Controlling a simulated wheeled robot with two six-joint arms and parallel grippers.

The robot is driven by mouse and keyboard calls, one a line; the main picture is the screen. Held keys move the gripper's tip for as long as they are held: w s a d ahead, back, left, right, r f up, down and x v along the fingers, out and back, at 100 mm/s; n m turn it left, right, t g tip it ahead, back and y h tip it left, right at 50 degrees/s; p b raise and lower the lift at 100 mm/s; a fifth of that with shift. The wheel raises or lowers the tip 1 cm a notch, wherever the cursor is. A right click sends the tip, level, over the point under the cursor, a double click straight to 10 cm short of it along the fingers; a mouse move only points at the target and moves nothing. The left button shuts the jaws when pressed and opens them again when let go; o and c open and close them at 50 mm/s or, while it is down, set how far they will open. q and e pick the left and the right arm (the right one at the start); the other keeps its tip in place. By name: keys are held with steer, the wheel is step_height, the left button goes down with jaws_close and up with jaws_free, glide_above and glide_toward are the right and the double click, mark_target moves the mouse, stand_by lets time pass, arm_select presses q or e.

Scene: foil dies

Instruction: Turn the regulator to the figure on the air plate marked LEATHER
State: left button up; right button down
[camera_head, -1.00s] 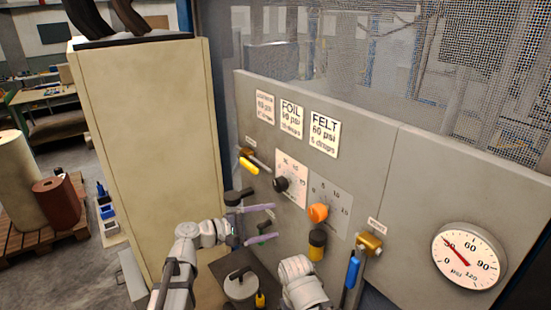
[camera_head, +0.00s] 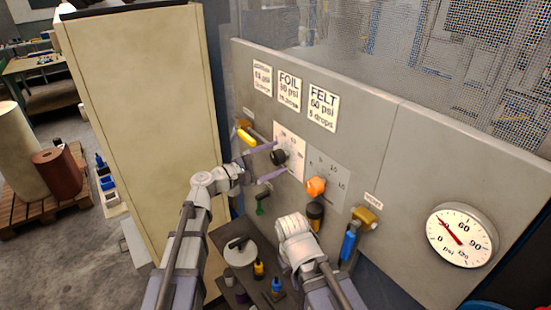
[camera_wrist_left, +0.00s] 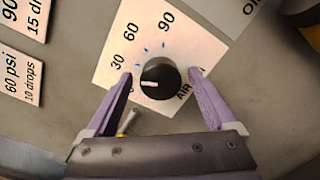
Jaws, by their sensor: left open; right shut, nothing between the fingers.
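The regulator is a black knob (camera_head: 278,157) on a white AIR plate (camera_head: 292,140) on the grey panel. In the left wrist view the knob (camera_wrist_left: 160,80) sits among the figures 30, 60 and 90, and its white mark points left, close to the 30 side. My left gripper (camera_wrist_left: 161,74) is open, its purple fingers on either side of the knob; contact cannot be told. The leftmost marked plate (camera_head: 262,78) is small in the head view; in the left wrist view it (camera_wrist_left: 20,82) reads 60 psi, 10 drops. My right gripper (camera_head: 295,232) is low; its fingers are hidden.
FOIL (camera_head: 289,90) and FELT (camera_head: 323,107) plates stand above. An orange knob (camera_head: 316,186) is right of the regulator. A round psi gauge (camera_head: 461,236) is far right, needle left of 60. A yellow-handled valve (camera_head: 246,138) is close on the left. A cabinet (camera_head: 140,120) stands left.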

arm_select(q)
steer(key=shift+w+d, duration=0.2)
steer(key=shift+d, duration=0.1)
steer(key=shift+c, duration=0.3)
steer(key=c, duration=1.3)
steer(key=shift+m, duration=0.3)
steer(key=m, duration=0.4)
steer(key=shift+s, duration=0.1)
steer(key=shift+m+p, duration=0.35)
steer(key=shift+m, duration=1.65)
